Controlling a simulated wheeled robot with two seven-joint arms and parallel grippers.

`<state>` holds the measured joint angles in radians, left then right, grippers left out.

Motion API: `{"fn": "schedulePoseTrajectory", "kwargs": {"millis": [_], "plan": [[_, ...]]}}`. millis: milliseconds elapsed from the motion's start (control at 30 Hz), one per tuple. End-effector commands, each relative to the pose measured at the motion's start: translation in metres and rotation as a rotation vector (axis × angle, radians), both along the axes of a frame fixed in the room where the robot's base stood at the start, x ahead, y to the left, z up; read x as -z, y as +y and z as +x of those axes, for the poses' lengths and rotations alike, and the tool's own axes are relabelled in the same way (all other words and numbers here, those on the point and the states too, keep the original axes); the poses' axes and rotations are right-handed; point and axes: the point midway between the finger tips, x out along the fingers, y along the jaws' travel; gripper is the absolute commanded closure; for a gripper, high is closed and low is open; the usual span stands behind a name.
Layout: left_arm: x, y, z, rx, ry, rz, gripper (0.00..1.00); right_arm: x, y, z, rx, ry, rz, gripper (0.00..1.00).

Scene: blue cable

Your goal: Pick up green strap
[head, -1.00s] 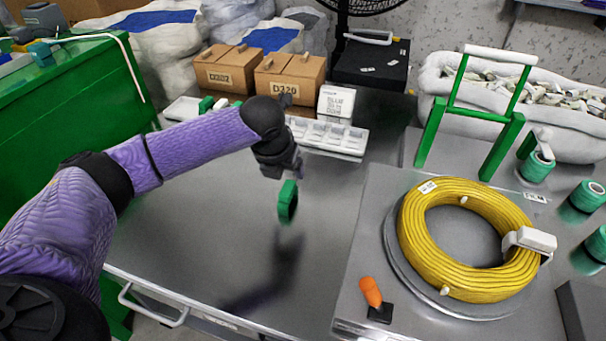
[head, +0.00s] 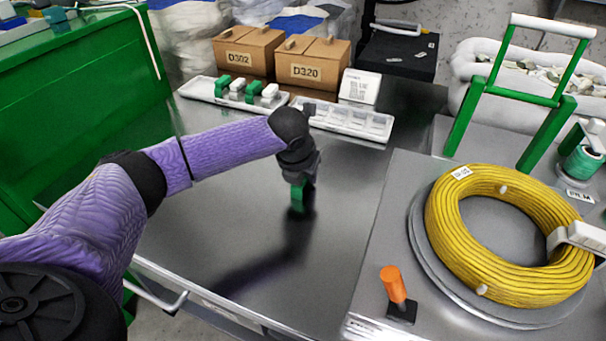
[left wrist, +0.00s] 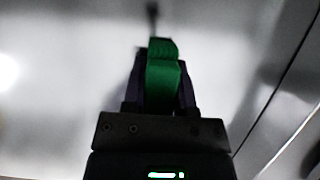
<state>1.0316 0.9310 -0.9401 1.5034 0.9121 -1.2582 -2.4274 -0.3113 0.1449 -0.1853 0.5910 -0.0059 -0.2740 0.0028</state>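A green strap (head: 297,197) hangs below my left gripper (head: 299,182) in the head view, over the bare middle of the steel table. In the left wrist view the green strap (left wrist: 162,78) sits between the two dark fingers of the left gripper (left wrist: 160,85), which are shut on it. More straps, green (head: 222,85) and white (head: 238,84), lie in the white tray (head: 210,97) at the back of the table. My right gripper is in neither view.
A second white tray (head: 346,122) with open compartments stands to the right of the strap tray. Cardboard boxes (head: 247,50) stand behind. At right, a yellow cable coil (head: 450,230) and an orange-handled tool (head: 393,284) are on a raised steel plate. The table's front middle is clear.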

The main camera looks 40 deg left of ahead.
Motion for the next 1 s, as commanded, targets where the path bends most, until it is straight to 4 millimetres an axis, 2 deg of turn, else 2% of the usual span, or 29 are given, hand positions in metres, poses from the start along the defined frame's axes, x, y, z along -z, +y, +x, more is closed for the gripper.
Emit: {"fn": "schedulePoseTrajectory", "kwargs": {"millis": [33,100,400,467,600,733,867,1000], "plan": [[0.0,0.0,0.0,0.0,0.0,0.0,0.85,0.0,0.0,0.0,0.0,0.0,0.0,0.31],[0.0,0.0,0.0,0.0,0.0,0.0,1.0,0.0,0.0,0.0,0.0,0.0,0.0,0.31],[-0.003,0.0,0.0,-0.001,-0.001,0.0,1.0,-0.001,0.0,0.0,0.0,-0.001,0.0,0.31],[-0.013,0.0,0.0,-0.001,-0.003,-0.001,1.0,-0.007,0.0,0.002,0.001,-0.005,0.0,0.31],[-0.055,0.0,0.001,-0.001,-0.009,-0.002,1.0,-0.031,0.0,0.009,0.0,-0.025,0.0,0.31],[-0.086,0.0,0.001,-0.001,-0.007,-0.001,1.0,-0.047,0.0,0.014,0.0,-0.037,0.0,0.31],[-0.1,-0.005,-0.001,-0.039,-0.002,0.0,1.0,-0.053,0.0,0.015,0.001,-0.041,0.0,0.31],[-0.099,-0.034,-0.008,-0.267,-0.003,0.002,1.0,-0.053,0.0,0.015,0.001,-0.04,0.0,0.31]]}}
